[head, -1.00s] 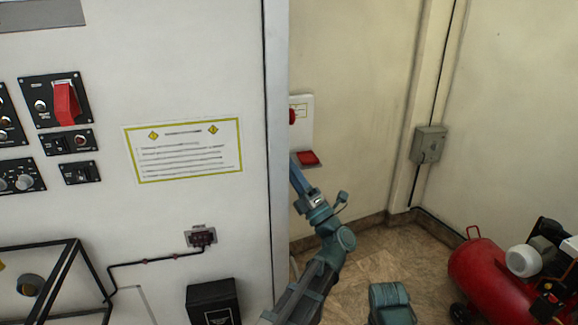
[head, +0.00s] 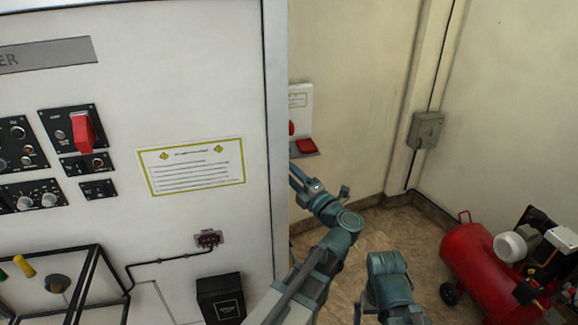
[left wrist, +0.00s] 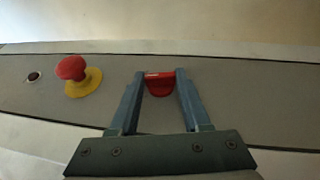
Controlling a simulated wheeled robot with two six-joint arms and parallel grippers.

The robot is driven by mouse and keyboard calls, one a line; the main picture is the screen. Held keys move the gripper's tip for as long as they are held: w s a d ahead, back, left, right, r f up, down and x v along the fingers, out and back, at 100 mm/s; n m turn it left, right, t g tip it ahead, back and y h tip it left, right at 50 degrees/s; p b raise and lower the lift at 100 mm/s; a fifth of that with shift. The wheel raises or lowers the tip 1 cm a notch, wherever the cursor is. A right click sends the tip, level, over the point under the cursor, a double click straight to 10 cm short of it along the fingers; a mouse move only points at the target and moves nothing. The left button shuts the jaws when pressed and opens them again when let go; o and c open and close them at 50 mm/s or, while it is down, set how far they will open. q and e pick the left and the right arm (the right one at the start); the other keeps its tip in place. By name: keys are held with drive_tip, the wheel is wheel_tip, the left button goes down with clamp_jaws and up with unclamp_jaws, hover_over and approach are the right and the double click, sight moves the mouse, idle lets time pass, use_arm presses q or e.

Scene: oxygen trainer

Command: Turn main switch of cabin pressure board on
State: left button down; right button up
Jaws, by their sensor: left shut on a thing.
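A red rocker-like switch (left wrist: 160,86) on a grey panel (left wrist: 230,105) sits between the fingertips of my left gripper (left wrist: 161,78) in the left wrist view. The fingers are closed against its two sides. In the head view my left arm reaches past the cabinet's edge, and its gripper end (head: 294,172) is partly hidden there. Red parts of a wall board (head: 302,98) show just above it. I cannot tell the switch's on or off position. Part of my right arm (head: 390,285) shows at the bottom, but its gripper is out of view.
A red mushroom button (left wrist: 71,68) on a yellow base stands left of the switch. The large white cabinet (head: 200,110) carries a red switch (head: 82,132) and several dials. A red compressor (head: 480,265) stands on the floor at right. Floor between is open.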

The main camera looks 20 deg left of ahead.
drive_tip(key=shift+r, duration=0.15)
use_arm(q)
drive_tip(key=shift+c, duration=1.8)
unclamp_jaws()
drive_tip(key=shift+f, duration=0.1)
use_arm(e)
drive_tip(key=shift+d, duration=0.1)
